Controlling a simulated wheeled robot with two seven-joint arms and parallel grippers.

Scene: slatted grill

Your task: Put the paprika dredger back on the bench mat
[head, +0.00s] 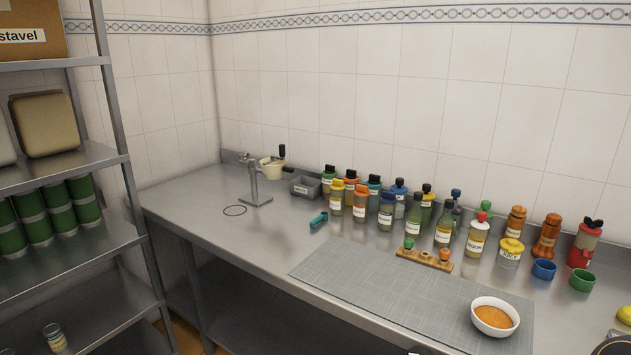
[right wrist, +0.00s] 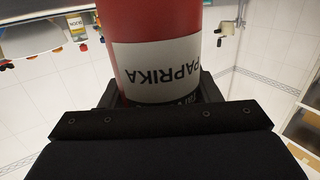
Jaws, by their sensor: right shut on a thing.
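The paprika dredger (right wrist: 160,35) is red with a white PAPRIKA label, which appears upside down in the right wrist view. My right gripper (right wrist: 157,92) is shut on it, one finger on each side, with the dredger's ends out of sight. I cannot make out the held dredger in the head view. The bench mat (head: 380,284) is a grey gridded sheet lying on the steel bench in the head view. Its left and middle parts are bare. My left gripper is not in view.
A white bowl of orange powder (head: 495,317) stands on the mat's right part. A wooden holder (head: 425,259) sits at its back edge. Several bottles and shakers line the wall, including a red container (head: 585,245). A clamp stand (head: 255,180) and metal shelves (head: 60,170) are left.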

